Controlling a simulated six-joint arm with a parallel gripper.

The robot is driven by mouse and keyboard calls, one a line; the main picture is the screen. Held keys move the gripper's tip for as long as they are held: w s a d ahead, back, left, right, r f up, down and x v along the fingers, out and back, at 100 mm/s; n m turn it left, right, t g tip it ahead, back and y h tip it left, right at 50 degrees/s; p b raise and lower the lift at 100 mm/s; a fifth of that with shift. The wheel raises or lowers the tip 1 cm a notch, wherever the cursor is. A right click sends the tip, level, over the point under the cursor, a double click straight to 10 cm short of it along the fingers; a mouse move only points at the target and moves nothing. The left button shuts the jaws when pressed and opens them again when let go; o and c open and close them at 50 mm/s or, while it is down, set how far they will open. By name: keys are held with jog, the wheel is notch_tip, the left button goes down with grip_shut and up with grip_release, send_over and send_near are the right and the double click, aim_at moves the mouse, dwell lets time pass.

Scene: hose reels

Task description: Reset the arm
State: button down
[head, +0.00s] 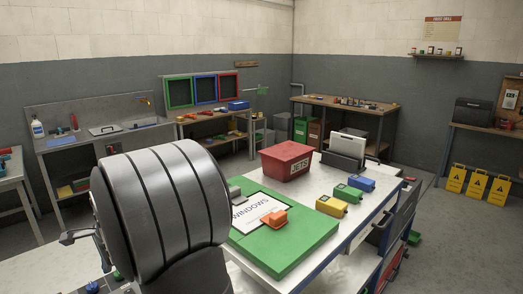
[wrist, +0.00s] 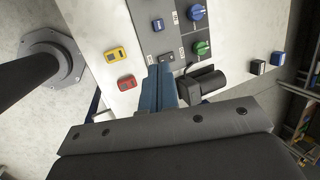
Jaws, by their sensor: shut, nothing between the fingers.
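My gripper (wrist: 160,70) shows in the wrist view, its two blue fingers shut together with nothing between them. The fingers appear over a grey panel (wrist: 178,38) with a blue knob (wrist: 197,13) and a green knob (wrist: 201,48). A black cylindrical part (wrist: 208,86) lies just right of the fingers. I cannot tell how far the fingertips are above the panel. I cannot make out my gripper in the head view, where a large dark shape blocks the lower left.
The bench holds a green board (head: 290,240), a red crate (head: 286,160) and yellow (head: 332,206), green (head: 348,193) and blue (head: 361,183) blocks. An orange block (head: 274,219) sits on the board. Yellow signs (head: 477,186) stand at the right wall. Open floor lies right of the bench.

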jog(key=shift+v, duration=1.15)
